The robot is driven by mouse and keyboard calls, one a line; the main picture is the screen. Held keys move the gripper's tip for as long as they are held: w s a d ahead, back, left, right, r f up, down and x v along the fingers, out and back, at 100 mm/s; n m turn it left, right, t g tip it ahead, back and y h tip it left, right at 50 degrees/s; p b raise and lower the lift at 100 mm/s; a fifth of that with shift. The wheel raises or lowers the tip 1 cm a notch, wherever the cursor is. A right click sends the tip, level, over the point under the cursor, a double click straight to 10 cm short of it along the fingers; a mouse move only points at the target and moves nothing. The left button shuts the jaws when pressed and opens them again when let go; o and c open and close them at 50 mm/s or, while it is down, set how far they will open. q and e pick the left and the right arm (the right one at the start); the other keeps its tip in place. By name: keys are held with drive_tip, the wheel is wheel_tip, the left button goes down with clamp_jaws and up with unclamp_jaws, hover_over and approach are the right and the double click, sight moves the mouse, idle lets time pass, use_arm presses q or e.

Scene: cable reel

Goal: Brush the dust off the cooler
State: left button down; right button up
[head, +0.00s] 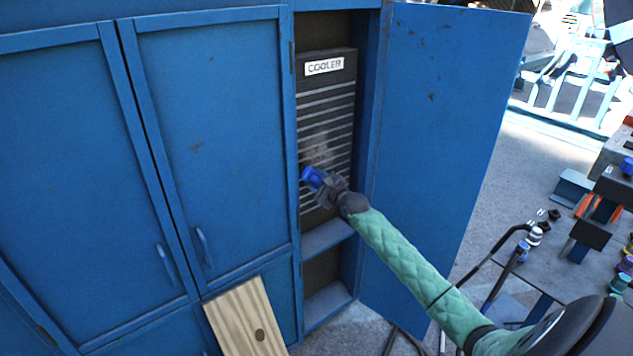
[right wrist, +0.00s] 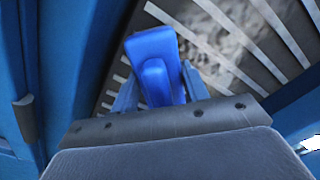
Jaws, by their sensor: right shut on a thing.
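The cooler (head: 325,95) is a dark slatted panel with a white "COOLER" label, set inside an open blue cabinet. A pale dusty patch (head: 322,140) lies across its middle slats. In the right wrist view the dust (right wrist: 215,25) shows as grey mottling over the slats. My right gripper (head: 322,183) is shut on a blue thing (right wrist: 155,65), seemingly the brush handle. It is held in front of the cooler's lower left slats, just below the dust. No bristles are visible, and I cannot tell whether it touches the slats. My left gripper is not in view.
Closed blue doors (head: 205,140) are on the left. A shelf (head: 327,237) lies below the cooler. A wooden board (head: 245,320) stands in front. A cluttered workbench (head: 540,265) is at the right.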

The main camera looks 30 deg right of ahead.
drive_tip(key=shift+w+b, duration=0.35)
drive_tip(key=shift+w, duration=0.4)
idle(0.3)
drive_tip(key=shift+d+f+b, duration=0.1)
drive_tip(key=shift+d+b, duration=0.6)
drive_tip(key=shift+b, duration=0.05)
drive_tip(key=shift+w+d+b, duration=0.1)
drive_tip(key=shift+d+b, duration=0.65)
drive_tip(key=shift+d, duration=0.25)
